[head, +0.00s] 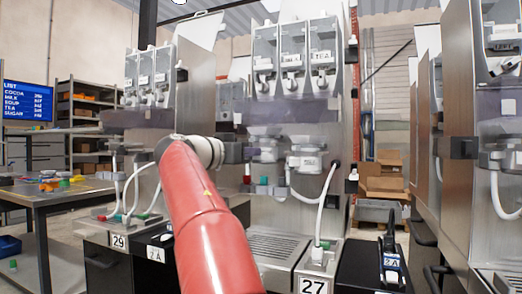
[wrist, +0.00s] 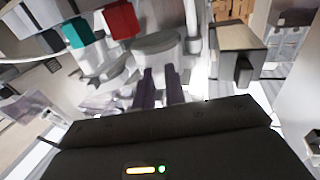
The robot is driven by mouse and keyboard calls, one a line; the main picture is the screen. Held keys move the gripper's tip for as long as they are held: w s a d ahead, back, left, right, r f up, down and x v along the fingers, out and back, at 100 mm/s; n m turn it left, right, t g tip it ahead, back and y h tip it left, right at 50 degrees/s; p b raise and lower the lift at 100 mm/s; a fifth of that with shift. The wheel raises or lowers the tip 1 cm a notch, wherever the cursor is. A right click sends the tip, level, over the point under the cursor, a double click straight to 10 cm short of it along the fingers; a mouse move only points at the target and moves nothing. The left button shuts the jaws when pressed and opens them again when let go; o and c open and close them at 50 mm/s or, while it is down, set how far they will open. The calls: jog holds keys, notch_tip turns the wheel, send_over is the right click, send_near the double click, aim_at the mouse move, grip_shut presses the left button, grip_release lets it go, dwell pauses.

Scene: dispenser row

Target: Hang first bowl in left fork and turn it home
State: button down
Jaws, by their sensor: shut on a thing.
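My gripper (head: 240,152) is at the front of the middle dispenser station, and its dark fingers (wrist: 160,80) point ahead in the wrist view. It is shut at the edge of a pale rounded bowl (wrist: 157,42). In the head view a clear bowl (head: 266,152) is just right of the gripper, below the dispensers. A second clear bowl with a white label (head: 305,160) hangs to its right. The left fork is not clearly visible; the gripper and bowl cover that area. I cannot tell whether the held bowl is seated or how far it is turned.
Dispensers (head: 293,55) stand above the bowls. A white hose (head: 325,203) runs down to the base marked 27 (head: 312,286). A red block (wrist: 121,19) and a teal block (wrist: 76,32) are near the bowl. Another station (head: 150,80) stands left, and a steel cabinet (head: 456,150) right.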

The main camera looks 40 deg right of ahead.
jog(key=shift+d+f, duration=0.35)
jog(key=shift+d, duration=0.05)
jog(key=shift+w+a+m+g, duration=0.1)
jog(key=shift+w+m+g, duration=0.25)
jog(key=shift+g, duration=0.45)
jog(key=shift+w+m+g, duration=0.15)
jog(key=shift+m+g, duration=0.4)
jog(key=shift+g, duration=0.25)
jog(key=shift+w, duration=0.1)
jog(key=shift+w+m+g, duration=0.2)
jog(key=shift+m+g, duration=0.3)
jog(key=shift+g, duration=0.3)
